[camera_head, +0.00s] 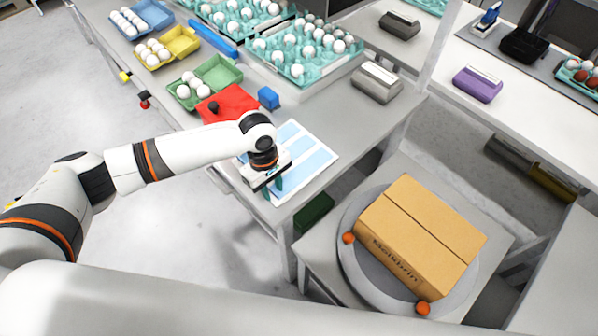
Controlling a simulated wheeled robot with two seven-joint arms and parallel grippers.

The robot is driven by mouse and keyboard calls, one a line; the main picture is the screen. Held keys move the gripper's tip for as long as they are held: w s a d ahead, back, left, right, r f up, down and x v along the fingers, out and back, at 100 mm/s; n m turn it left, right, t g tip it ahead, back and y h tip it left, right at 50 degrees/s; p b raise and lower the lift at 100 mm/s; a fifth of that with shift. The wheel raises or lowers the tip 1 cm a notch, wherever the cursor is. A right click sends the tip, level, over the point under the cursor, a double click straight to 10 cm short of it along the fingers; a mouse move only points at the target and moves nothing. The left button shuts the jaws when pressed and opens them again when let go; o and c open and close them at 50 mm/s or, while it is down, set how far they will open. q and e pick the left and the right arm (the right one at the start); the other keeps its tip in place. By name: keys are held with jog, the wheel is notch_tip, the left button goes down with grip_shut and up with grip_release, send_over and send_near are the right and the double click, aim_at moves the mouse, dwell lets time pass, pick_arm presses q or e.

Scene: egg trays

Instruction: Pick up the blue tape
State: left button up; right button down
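No roll is clearly recognisable as blue tape. A small blue block-like object (268,97) lies on the grey table beside a red sheet. A sheet with light blue strips (318,158) lies at the table's near right corner, partly hidden by my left gripper. My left gripper (272,188) points down over the left part of this sheet, near the table's front edge. Its two dark green fingertips look apart, with nothing seen between them. I cannot tell its exact height. My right gripper is out of view.
Blue, yellow and green egg cartons (222,71) line the table's left side, with teal egg trays (305,75) behind. A long blue object (212,38) lies between. A cardboard box (420,236) rests on a round grey stand at right.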

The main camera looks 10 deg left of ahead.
pick_arm(q)
grip_shut()
